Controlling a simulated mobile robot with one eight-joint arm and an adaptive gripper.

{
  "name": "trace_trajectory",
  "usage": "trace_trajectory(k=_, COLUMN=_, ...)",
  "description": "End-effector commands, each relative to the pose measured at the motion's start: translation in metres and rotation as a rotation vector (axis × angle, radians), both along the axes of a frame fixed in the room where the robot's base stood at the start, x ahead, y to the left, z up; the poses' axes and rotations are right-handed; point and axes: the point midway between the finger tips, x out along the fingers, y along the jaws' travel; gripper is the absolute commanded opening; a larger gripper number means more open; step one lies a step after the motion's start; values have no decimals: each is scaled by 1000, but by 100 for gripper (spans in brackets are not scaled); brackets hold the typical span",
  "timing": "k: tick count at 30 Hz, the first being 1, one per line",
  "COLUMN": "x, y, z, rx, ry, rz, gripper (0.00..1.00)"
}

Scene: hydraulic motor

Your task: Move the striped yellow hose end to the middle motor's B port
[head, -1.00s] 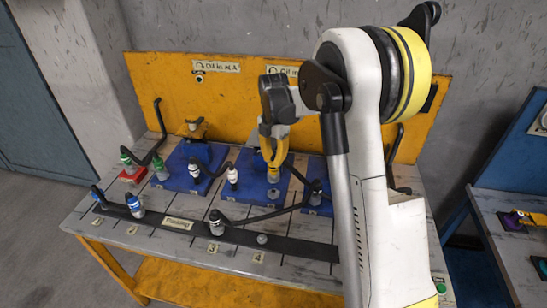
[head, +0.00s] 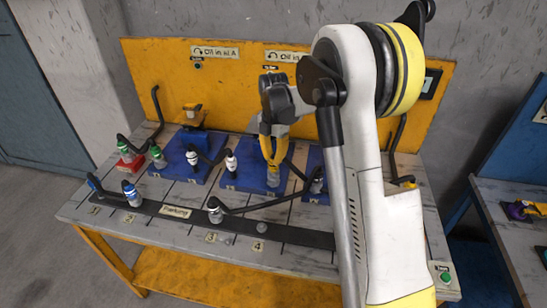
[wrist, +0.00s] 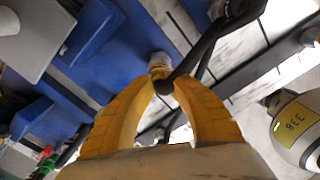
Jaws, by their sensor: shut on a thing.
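My gripper (head: 272,152) is shut on the striped yellow hose end (head: 273,177) and holds it upright over the front part of the middle blue block (head: 250,181). In the wrist view my gripper's yellow fingers (wrist: 163,84) close around the hose end, whose pale tip and yellow band (wrist: 158,63) show beyond them. Its black hose (wrist: 207,45) runs off to the upper right. The hose end covers the B port spot on the middle block, so I cannot tell whether it is seated or just above it.
Green ones (head: 158,157) stand farther left, near a red block (head: 131,163). A dark rail (head: 280,233) with a grey-capped end (head: 215,212) runs along the front. A yellow back panel (head: 160,75) stands behind.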

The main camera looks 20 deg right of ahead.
Motion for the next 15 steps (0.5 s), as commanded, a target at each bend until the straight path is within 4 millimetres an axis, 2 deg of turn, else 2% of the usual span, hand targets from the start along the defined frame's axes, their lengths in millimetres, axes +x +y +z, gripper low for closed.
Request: trace_trajectory(k=15, x=0, y=0, z=-6, rx=0, ry=0, rz=0, gripper=0)
